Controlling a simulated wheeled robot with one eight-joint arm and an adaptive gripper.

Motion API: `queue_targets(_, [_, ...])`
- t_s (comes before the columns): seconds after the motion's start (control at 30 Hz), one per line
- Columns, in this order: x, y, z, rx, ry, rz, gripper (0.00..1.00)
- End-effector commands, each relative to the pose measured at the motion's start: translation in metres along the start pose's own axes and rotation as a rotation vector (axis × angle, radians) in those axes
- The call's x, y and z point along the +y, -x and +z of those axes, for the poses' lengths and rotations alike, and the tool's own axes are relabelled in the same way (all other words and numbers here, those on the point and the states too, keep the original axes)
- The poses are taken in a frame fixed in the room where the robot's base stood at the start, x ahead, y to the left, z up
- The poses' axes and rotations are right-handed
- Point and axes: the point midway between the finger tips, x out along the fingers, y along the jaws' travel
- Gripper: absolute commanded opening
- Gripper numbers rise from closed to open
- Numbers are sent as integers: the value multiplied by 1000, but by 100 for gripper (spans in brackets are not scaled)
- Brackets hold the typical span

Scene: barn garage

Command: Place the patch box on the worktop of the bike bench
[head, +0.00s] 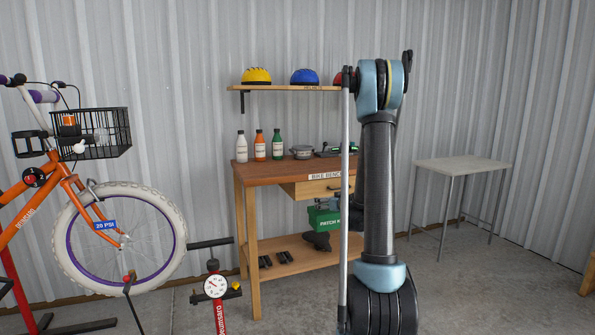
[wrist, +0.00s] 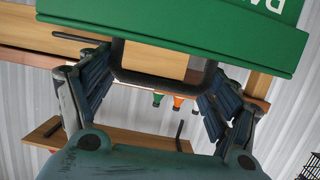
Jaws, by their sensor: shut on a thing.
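The green patch box (head: 324,218) hangs below the drawer level of the bike bench, in front of its open lower space; my arm hides its right part. In the wrist view the patch box (wrist: 190,35) fills the top, with its black loop handle (wrist: 160,80) between my fingers. My gripper (wrist: 160,70) is shut on this handle. The bike bench has a brown wooden worktop (head: 262,172), higher than the box in the head view. Whether the box touches the bench cannot be told.
White, orange and green bottles (head: 260,146) and a grey pot (head: 302,152) stand along the worktop's back. Its front left is bare. A drawer (head: 318,187) sits under the worktop. A bike (head: 100,235) and red pump (head: 217,290) stand left; a pale table (head: 463,166) stands right.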

Motion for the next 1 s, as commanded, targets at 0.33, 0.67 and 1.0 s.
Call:
queue_targets(0.33, [-4, -1, 0, 0, 1, -4, 55])
queue_targets(0.67, [7, -8, -24, 0, 0, -2, 55])
queue_targets(1.0, [35, -18, -124, -1, 1, -5, 55])
